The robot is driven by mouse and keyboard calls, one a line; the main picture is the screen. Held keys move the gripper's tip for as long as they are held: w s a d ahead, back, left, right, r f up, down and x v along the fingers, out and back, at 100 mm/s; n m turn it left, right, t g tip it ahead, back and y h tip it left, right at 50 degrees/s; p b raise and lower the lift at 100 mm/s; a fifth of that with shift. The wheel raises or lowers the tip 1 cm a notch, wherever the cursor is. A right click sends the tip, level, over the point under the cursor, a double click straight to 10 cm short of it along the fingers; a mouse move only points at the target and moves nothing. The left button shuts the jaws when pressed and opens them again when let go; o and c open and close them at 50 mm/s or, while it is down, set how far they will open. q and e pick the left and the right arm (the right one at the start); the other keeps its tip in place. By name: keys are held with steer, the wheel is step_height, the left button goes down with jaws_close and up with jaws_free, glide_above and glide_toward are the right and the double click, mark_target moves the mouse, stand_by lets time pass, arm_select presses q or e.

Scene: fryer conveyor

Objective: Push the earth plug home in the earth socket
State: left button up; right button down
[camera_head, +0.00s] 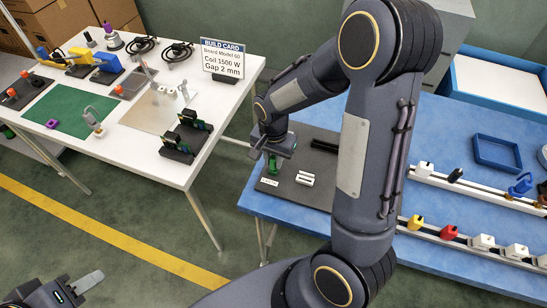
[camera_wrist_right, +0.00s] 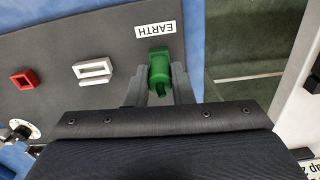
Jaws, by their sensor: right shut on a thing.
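My right gripper (camera_head: 275,152) is shut on the green earth plug (camera_wrist_right: 158,68) at the edge of the dark grey board (camera_wrist_right: 120,25). The plug also shows below the fingers in the head view (camera_head: 272,166). In the right wrist view it lies between the two grey fingers (camera_wrist_right: 158,88), beside the white EARTH label (camera_wrist_right: 156,29). I cannot make out the earth socket separately or tell how deep the plug sits. My left gripper (camera_head: 84,284) is at the lower left, far from the board. Only one finger shows clearly and nothing is seen in it.
The board carries a white rectangular part (camera_wrist_right: 93,71) and a red one (camera_wrist_right: 23,79) beside the plug. My right arm covers part of the blue table (camera_head: 450,125) in the head view. A white table (camera_head: 215,120) with tools stands at the left.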

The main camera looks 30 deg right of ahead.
steer(key=shift+f, duration=0.35)
steer(key=c, duration=1.2)
jaws_free()
steer(key=shift+r, duration=0.1)
steer(key=shift+r+p, duration=2.2)
steer(key=shift+r, duration=0.8)
